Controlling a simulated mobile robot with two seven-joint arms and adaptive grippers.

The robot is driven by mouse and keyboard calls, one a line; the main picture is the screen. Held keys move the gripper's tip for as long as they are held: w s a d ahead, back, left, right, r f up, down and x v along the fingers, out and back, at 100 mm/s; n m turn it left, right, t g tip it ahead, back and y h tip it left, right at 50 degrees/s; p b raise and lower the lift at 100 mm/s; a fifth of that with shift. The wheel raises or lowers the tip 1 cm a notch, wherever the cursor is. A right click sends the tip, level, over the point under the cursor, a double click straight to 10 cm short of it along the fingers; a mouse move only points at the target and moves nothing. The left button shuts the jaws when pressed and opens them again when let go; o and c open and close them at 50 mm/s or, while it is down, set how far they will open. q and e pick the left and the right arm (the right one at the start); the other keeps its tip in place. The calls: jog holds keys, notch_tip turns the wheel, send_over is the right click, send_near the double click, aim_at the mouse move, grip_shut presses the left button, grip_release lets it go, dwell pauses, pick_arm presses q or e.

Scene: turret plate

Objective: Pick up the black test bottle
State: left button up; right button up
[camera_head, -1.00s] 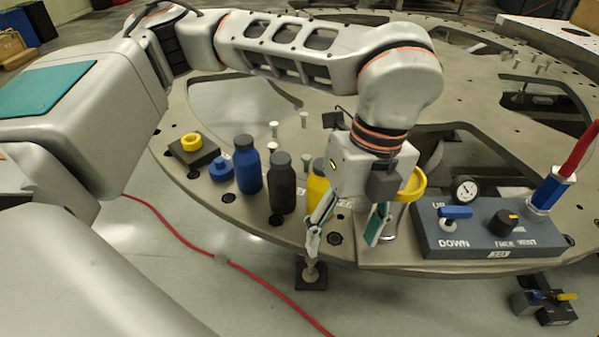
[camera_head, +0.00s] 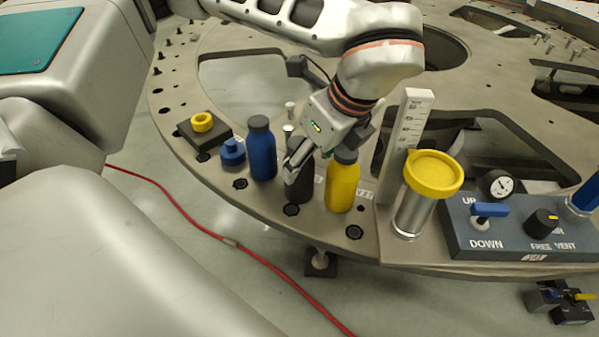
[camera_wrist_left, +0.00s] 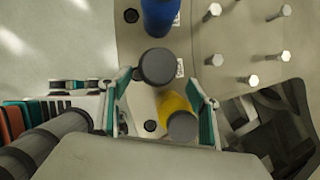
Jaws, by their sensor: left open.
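The black test bottle (camera_head: 299,190) stands upright on the turret plate between the blue bottle and the yellow bottle. In the head view, my left gripper (camera_head: 300,158) is at its upper part and hides its cap. In the left wrist view, the black bottle's round cap (camera_wrist_left: 158,66) shows just ahead of and between the spread fingertips of my left gripper (camera_wrist_left: 160,85). The gripper is open; I cannot tell whether a finger touches the bottle. My right gripper is not in view.
The blue bottle (camera_head: 261,150) stands close on the left and the yellow bottle (camera_head: 342,188) close on the right. A yellow-topped metal cylinder (camera_head: 413,212), a white scale (camera_head: 405,135) and a control box (camera_head: 520,232) stand further right. A blue knob-like piece (camera_head: 232,153) sits left.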

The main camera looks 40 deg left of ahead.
aim_at(301, 192)
pick_arm(q)
jog(key=shift+s+a+x, duration=0.1)
jog(key=shift+s+x, duration=0.05)
jog(key=shift+x, duration=1.35)
jog(key=shift+s+a+x, duration=0.1)
jog(key=shift+s+x, duration=0.05)
jog(key=shift+x, duration=1.35)
jog(key=shift+r, duration=0.15)
jog(key=c, duration=1.6)
